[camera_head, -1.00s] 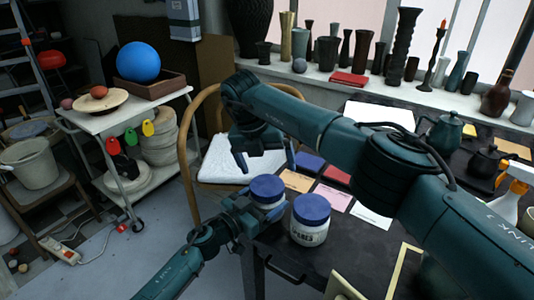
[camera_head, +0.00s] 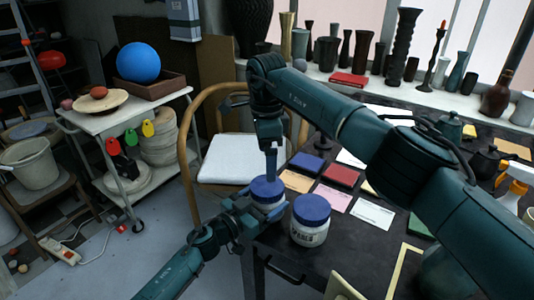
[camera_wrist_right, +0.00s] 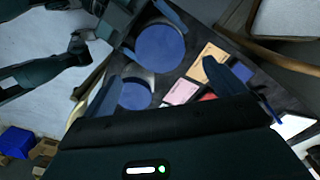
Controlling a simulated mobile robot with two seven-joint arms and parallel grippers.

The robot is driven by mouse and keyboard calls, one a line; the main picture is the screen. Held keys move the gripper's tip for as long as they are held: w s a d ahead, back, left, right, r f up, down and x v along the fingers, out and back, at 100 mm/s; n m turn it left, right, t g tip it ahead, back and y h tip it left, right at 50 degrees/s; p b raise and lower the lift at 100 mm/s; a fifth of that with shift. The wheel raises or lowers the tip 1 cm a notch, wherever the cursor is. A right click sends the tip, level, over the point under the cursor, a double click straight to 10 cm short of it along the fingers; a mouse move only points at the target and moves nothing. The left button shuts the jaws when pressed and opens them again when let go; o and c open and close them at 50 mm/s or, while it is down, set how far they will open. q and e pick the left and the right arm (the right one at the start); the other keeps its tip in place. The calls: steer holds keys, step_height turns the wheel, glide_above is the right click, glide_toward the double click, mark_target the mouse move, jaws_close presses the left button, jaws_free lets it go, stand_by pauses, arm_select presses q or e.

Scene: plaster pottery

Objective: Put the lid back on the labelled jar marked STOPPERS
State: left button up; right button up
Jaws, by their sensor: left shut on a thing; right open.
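Two white jars with blue tops stand side by side at the near left corner of the dark table. My left gripper (camera_head: 250,212) is shut on the left jar (camera_head: 270,209), whose label I cannot read. Its blue lid (camera_head: 266,188) shows in the right wrist view (camera_wrist_right: 160,48) and appears to sit on the jar. The right jar (camera_head: 309,234) has a partly readable label ending in "PARES" and a blue lid (camera_head: 311,208), also in the wrist view (camera_wrist_right: 135,95). My right gripper (camera_head: 271,166) is open, pointing down just above the left lid; contact is unclear.
A blue book (camera_head: 307,162), a red book (camera_head: 340,175) and several cards, one pink (camera_head: 333,198), lie behind the jars. A wooden chair (camera_head: 240,158) stands beyond the table's left edge. Dark teapots (camera_head: 487,160) stand on the right. My right arm crosses above the table.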

mark_target(267, 185)
steer(key=shift+n, duration=0.3)
step_height(267, 185, down, 8)
stand_by(0.7)
steer(key=shift+c, duration=0.4)
